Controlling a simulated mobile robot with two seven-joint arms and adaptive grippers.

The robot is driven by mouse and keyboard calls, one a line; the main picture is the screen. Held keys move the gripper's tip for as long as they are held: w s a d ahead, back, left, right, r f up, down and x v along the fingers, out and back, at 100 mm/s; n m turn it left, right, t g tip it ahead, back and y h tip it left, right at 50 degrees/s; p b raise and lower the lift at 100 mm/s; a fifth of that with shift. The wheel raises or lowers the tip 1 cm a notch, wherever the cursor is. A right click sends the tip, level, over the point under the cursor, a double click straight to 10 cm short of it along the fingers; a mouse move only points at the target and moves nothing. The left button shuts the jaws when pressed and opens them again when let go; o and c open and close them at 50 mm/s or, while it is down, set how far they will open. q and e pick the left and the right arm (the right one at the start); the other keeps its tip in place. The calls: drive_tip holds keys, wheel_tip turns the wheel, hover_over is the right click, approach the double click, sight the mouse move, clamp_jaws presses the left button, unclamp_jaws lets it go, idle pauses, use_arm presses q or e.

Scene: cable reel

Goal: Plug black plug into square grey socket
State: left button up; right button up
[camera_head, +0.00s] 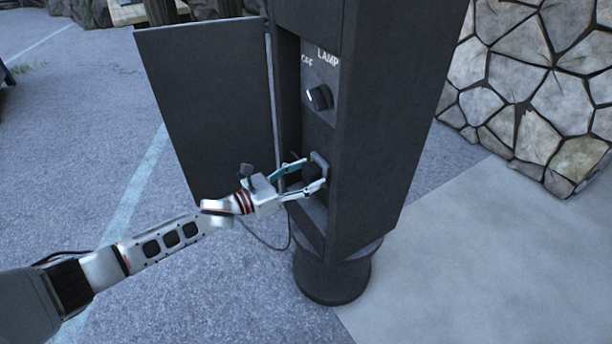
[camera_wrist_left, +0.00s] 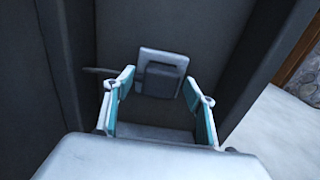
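The square grey socket (camera_wrist_left: 163,55) is a plate on the inner wall of the dark post's recess, and its edge also shows in the head view (camera_head: 320,160). A dark block that looks like the black plug (camera_wrist_left: 160,82) sits against the socket face; how deep it is seated I cannot tell. It also shows dark in the head view (camera_head: 311,172). My left gripper (camera_head: 306,175) reaches into the recess with its teal-padded fingers spread. In the wrist view the fingers (camera_wrist_left: 160,95) stand either side of the block, with gaps. My right gripper is not in view.
The post (camera_head: 385,120) has an open door panel (camera_head: 205,100) on its left. A switch knob (camera_head: 319,97) marked OFF and LAMP is above the socket. A thin cable (camera_head: 265,243) hangs below my gripper. A stone wall (camera_head: 540,90) stands at right.

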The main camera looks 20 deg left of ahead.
use_arm(q)
drive_tip(key=shift+s+f, duration=0.1)
drive_tip(key=shift+s+a, duration=0.3)
drive_tip(key=shift+s, duration=0.05)
drive_tip(key=shift+p, duration=0.35)
drive_tip(key=p+v, duration=0.1)
drive_tip(key=v, duration=0.4)
drive_tip(key=s+d+r+m+g+p, duration=0.6)
drive_tip(key=s+d+r+m+g, duration=0.4)
drive_tip(key=s+d+r+g, duration=0.4)
drive_tip(key=shift+s+d+r+m+g+h, duration=0.35)
drive_tip(key=shift+s+d+r, duration=0.85)
drive_tip(key=shift+r, duration=0.6)
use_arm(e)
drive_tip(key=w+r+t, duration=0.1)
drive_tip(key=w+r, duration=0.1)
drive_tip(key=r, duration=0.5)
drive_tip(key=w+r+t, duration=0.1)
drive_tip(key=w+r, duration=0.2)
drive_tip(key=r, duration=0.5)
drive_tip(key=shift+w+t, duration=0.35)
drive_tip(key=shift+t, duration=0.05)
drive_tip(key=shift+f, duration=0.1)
